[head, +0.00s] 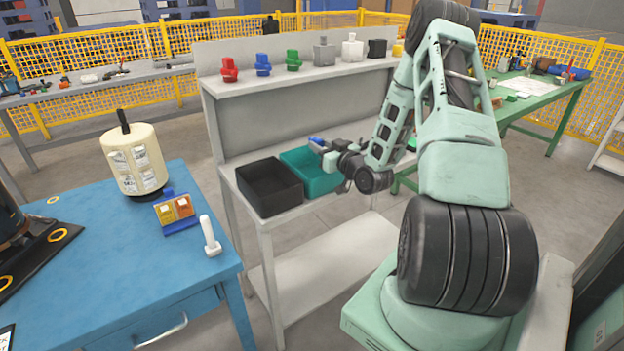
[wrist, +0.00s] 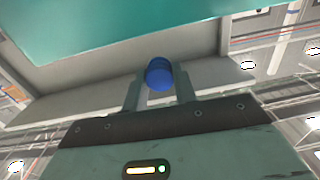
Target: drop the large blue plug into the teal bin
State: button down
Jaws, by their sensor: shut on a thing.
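My gripper (head: 324,147) is shut on a blue plug (head: 316,140), whose rounded blue end (wrist: 159,74) shows between the two fingers in the wrist view. In the head view, the plug appears over the teal bin (head: 322,187), near its back; the exact height above the bin is hard to tell. The bin stands on the grey bench, and the arm hides its right part. A teal surface (wrist: 120,25), seemingly the bin, fills the top of the wrist view.
A black bin (head: 267,205) stands left of the teal bin. The shelf (head: 300,78) above holds several connectors, including another blue one (head: 263,65). A blue table (head: 120,250) with a cream cylinder (head: 134,160) is at the left.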

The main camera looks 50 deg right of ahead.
jog(key=shift+f, duration=0.1)
jog(key=c, duration=1)
grip_release()
jog(key=shift+c, duration=0.2)
jog(key=shift+s, duration=0.1)
jog(key=s+a, duration=0.3)
jog(key=s, duration=1.4)
jog(key=shift+a, duration=0.15)
